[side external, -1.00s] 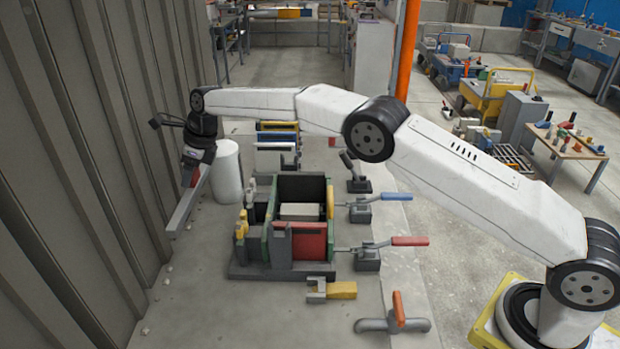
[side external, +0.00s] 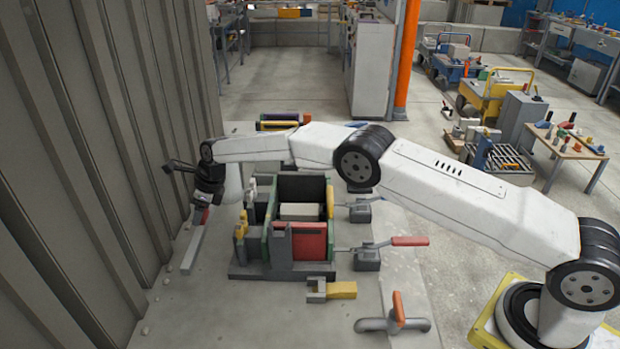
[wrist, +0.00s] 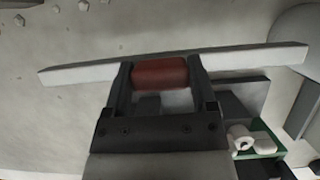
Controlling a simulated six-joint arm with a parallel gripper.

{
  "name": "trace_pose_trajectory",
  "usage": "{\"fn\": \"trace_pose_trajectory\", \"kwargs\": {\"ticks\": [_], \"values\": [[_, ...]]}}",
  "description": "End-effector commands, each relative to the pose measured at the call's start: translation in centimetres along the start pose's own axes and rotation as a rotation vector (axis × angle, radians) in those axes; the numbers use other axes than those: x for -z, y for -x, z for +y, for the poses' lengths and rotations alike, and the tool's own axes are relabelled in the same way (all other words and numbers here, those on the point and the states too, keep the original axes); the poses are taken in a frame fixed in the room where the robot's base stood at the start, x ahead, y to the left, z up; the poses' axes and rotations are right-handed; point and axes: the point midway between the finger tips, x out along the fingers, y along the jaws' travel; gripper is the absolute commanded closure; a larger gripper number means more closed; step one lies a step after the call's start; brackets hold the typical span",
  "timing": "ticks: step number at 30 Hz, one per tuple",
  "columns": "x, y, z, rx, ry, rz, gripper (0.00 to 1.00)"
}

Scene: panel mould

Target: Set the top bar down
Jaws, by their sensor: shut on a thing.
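The top bar is a long pale grey bar with a red grip at its middle. In the side view the bar (side external: 192,252) hangs beside the left wall panel, left of the panel mould (side external: 262,271). In the wrist view my gripper (wrist: 160,76) is shut on the red grip, and the bar (wrist: 75,73) sticks out to both sides, slightly tilted in the picture. I cannot tell whether the bar touches the bench. The far half of the bar is hidden by my gripper in the side view.
A ribbed grey wall (side external: 105,170) stands close on the left. Toggle clamps with a red handle (side external: 410,241) stand right of the mould. Bench left of the mould is mostly clear.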

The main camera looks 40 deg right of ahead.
Motion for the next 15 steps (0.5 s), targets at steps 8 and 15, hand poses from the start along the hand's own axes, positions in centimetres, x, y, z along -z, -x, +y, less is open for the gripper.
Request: {"fn": "trace_pose_trajectory", "kwargs": {"ticks": [8, 15], "values": [[1.2, -3.0, 0.0, 0.001, 0.001, -0.003, 1.00], [1.3, -3.3, -0.1, 0.002, 0.001, -0.004, 1.00]]}}
